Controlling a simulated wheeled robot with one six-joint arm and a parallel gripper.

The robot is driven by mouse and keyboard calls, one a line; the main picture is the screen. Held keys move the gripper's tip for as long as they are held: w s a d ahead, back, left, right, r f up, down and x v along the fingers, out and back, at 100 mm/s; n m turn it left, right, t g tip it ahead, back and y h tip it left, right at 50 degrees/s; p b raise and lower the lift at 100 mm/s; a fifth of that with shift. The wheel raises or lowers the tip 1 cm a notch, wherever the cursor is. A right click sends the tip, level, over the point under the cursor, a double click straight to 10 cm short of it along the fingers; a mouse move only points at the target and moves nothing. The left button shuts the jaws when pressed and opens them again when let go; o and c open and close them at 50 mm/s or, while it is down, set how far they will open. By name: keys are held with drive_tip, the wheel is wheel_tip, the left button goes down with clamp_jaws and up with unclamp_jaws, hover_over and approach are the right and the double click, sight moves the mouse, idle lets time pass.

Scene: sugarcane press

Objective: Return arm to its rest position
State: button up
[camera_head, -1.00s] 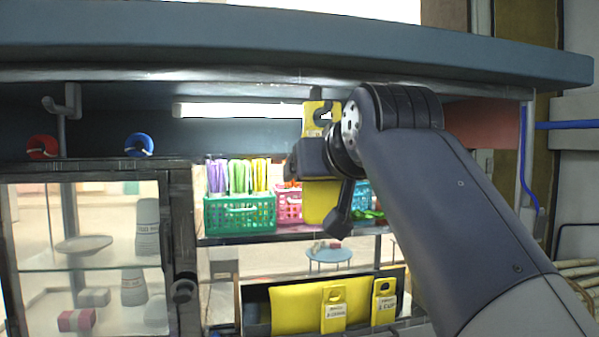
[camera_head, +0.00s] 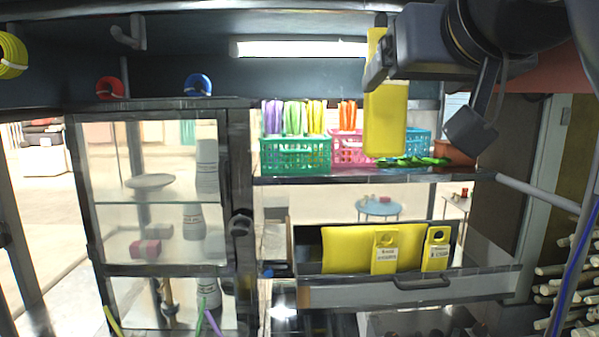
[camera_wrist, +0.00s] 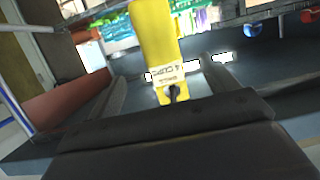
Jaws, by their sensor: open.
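My gripper (camera_head: 425,98) is open at the upper right of the head view, with its dark fingers spread. A yellow tag (camera_head: 386,120) hangs upright beside it. The left finger overlaps the tag's upper part in the picture. I cannot tell whether they touch. The wrist view shows the tag (camera_wrist: 155,40) upside down, with its white label and a hole where a dark hook seems to pass. My arm fills the upper right corner of the head view.
A shelf holds a green basket (camera_head: 295,156), a pink basket (camera_head: 350,147) and green chillies (camera_head: 412,162). Below, an open drawer (camera_head: 410,291) holds a yellow pouch and two yellow tags. A glass cabinet (camera_head: 160,200) stands left. Canes (camera_head: 565,280) lie at the right.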

sight(390, 98)
drive_tip(key=shift+w, duration=0.1)
drive_tip(key=p+x, duration=0.2)
drive_tip(key=x, duration=0.9)
drive_tip(key=shift+r+v, duration=0.2)
drive_tip(key=shift+v, duration=0.75)
drive_tip(key=shift+s+r, duration=0.1)
drive_tip(key=shift+s, duration=0.3)
drive_tip(key=shift+w, duration=0.1)
